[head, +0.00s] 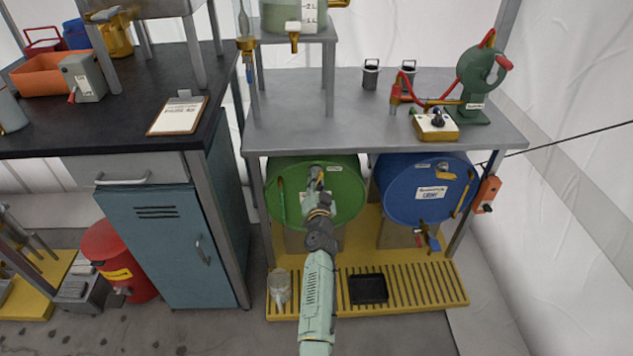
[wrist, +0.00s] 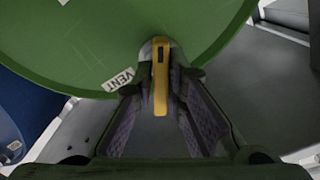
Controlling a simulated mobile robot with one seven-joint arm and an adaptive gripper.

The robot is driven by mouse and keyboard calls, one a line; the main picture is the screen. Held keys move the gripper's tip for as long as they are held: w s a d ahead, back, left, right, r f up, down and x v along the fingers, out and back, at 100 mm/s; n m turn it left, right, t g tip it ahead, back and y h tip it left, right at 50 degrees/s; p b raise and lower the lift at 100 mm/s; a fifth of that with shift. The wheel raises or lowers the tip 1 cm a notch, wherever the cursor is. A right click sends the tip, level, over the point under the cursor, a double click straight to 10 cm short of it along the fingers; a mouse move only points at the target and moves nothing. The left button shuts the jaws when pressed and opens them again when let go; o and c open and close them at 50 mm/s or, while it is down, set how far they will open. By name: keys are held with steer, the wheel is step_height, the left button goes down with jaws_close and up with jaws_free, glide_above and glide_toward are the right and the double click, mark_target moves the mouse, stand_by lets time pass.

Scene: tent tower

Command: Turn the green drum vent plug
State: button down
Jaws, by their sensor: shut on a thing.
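The green drum (head: 342,184) lies on its side under the grey bench, its round end facing me. In the wrist view the green drum (wrist: 90,40) fills the upper part, with a white VENT label (wrist: 119,80) beside the plug. The yellow vent plug (wrist: 161,75) sits near the drum's rim, its long handle pointing toward me. My gripper (wrist: 160,88) has its fingertips on both sides of the plug, closed on it. In the head view my gripper (head: 316,178) reaches the upper part of the drum end and hides the plug.
A blue drum (head: 428,188) lies to the right of the green one. The grey bench top (head: 330,110) overhangs both drums. A yellow slatted platform (head: 425,285) below holds a black tray (head: 368,289) and a clear jar (head: 279,287). A blue cabinet (head: 165,245) stands left.

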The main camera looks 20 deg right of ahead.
steer(key=shift+m, duration=0.3)
steer(key=m, duration=0.5)
steer(key=shift+m, duration=0.3)
steer(key=m, duration=0.5)
stand_by(0.3)
steer(key=shift+m, duration=0.3)
steer(key=c, duration=1.7)
jaws_free()
steer(key=v, duration=1.2)
